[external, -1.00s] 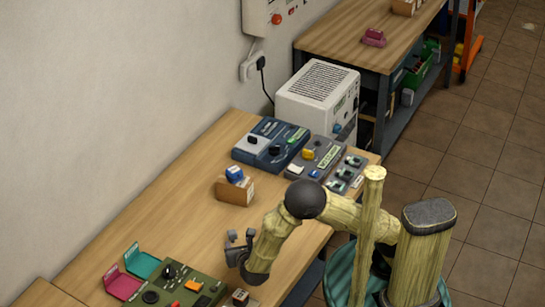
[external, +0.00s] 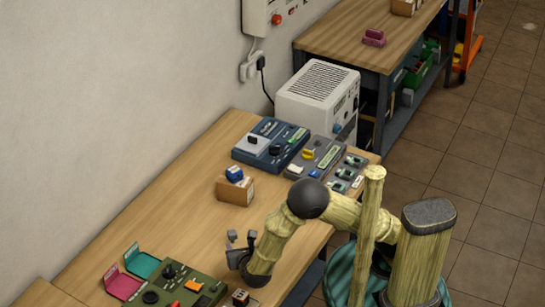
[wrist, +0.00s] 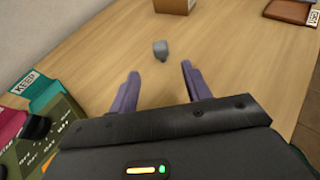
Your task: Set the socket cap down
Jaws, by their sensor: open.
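The socket cap, a small grey piece (wrist: 160,50), sits on the bare wooden table in the wrist view, just beyond my fingertips and about in line with the gap between them. My gripper (wrist: 159,71) is open, its two purple-grey fingers spread with nothing between them. In the external view a small grey piece (external: 232,236), which looks like the cap, shows at the upper left of my gripper (external: 244,247). At this size I cannot tell its exact distance from the fingers there.
A green panel (external: 190,285) with pink and teal trays stands at the near left. A cardboard box (external: 236,190) with a blue item is farther along the table. Blue and grey control units (external: 270,145) stand at the back. The table between is clear.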

